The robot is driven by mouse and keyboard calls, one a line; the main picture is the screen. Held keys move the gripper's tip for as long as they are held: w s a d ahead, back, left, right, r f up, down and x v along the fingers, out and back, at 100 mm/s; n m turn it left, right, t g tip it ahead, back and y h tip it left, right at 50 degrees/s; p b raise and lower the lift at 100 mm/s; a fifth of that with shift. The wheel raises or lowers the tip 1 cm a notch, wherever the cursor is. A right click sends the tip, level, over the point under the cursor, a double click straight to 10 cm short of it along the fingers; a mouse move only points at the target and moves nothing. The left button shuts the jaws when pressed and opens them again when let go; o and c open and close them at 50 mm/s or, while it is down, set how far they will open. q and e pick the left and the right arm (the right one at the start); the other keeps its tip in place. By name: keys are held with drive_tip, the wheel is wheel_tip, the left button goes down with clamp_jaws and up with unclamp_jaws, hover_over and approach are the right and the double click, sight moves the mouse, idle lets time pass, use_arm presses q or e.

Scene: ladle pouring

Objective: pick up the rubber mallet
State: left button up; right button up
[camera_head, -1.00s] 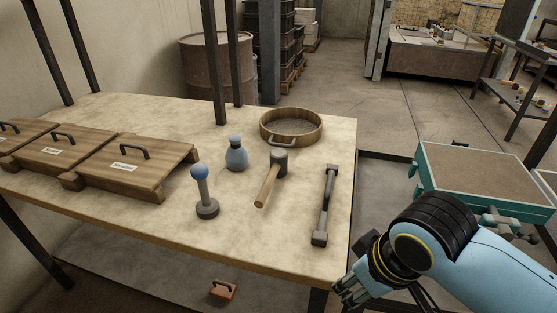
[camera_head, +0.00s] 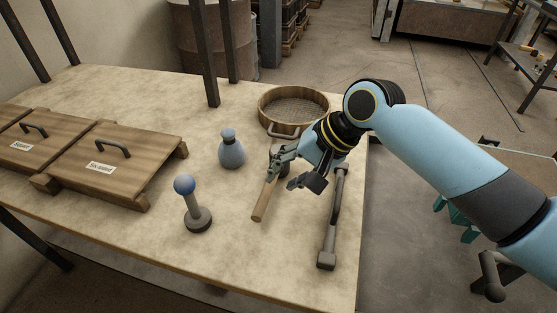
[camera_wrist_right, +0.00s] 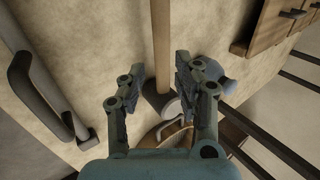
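The rubber mallet lies on the table, its wooden handle (camera_head: 264,197) pointing toward the front edge and its dark head partly hidden behind my right gripper in the head view. My right gripper (camera_head: 284,172) is open and hovers over the mallet near its head. In the right wrist view, the mallet handle (camera_wrist_right: 161,45) runs down between the two open fingers of my right gripper (camera_wrist_right: 152,85), with the grey head lower down. I cannot tell whether a finger touches it. My left gripper is not in view.
A grey-blue bottle (camera_head: 231,150) and a blue-knobbed tool (camera_head: 195,205) stand left of the mallet. A dark metal bar tool (camera_head: 331,235) lies to its right. A round sieve (camera_head: 266,110) sits behind. Lidded wooden boxes (camera_head: 115,160) stand at left. The table's front middle is clear.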

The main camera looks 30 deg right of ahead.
sight(271, 185)
drive_tip(key=shift+w+a+f, duration=0.2)
drive_tip(key=shift+w+f, duration=0.05)
drive_tip(key=shift+f, duration=0.2)
drive_tip(key=shift+w+a+f, duration=0.1)
drive_tip(key=shift+w+f, duration=0.1)
drive_tip(key=shift+f, duration=0.05)
drive_tip(key=x, duration=0.5)
drive_tip(key=shift+a, duration=0.1)
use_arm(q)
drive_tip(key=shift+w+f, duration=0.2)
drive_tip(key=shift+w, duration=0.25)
use_arm(e)
drive_tip(key=shift+c, duration=0.8)
clamp_jaws()
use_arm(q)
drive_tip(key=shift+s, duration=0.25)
use_arm(e)
drive_tip(key=shift+r, duration=0.1)
